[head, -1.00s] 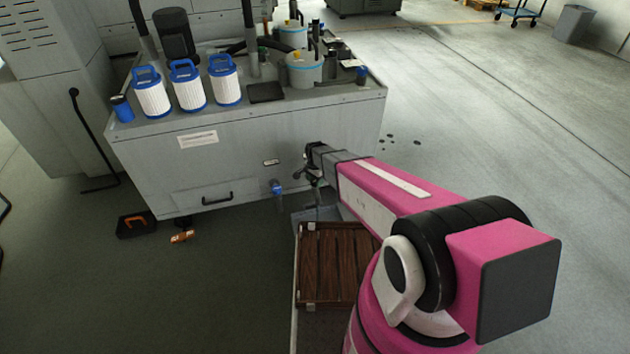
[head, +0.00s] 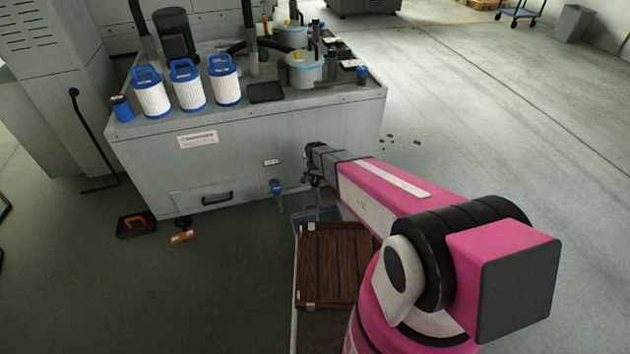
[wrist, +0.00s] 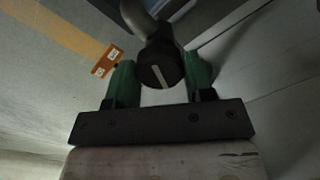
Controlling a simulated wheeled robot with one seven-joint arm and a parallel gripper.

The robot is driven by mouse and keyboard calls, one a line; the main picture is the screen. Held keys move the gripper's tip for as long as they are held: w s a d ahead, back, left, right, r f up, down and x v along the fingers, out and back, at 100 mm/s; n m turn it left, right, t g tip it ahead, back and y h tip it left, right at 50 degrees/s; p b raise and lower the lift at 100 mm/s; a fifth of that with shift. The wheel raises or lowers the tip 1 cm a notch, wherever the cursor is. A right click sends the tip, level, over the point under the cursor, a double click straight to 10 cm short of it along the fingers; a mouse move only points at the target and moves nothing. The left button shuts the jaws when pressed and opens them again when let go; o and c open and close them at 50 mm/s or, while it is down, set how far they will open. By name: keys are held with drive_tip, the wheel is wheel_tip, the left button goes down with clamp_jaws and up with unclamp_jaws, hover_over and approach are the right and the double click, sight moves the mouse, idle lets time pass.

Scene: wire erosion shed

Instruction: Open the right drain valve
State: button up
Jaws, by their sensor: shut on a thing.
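In the wrist view, a dark round valve knob (wrist: 160,68) with a pale line across its face sits between the two green fingers of my gripper (wrist: 161,82). The fingers are closed on its sides. A grey curved pipe (wrist: 138,18) runs up behind the knob. In the head view, my gripper (head: 311,175) is at the front of the grey tank (head: 250,150), near its right end, and hides the valve it holds. Another valve with a blue part (head: 277,190) hangs low on the tank front, left of my gripper.
White filters (head: 188,90) stand on the tank. Floor at the right is clear.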

sight(315, 180)
drive_tip(key=o, duration=0.9)
wheel_tip(315, 180, up, 11)
drive_tip(key=shift+f, duration=0.1)
idle(0.4)
drive_tip(key=s+d+r+n, duration=0.1)
drive_tip(key=s+d+r, duration=0.4)
drive_tip(key=s+d, duration=0.1)
drive_tip(key=s+d+r+n, duration=0.1)
drive_tip(key=s+d+r, duration=0.5)
drive_tip(key=s+d+r+n, duration=0.1)
drive_tip(key=s+d+r, duration=0.4)
drive_tip(key=s+d, duration=0.2)
drive_tip(key=shift+d+r+n, duration=0.1)
drive_tip(key=shift+r+n, duration=0.2)
drive_tip(key=shift+r, duration=0.05)
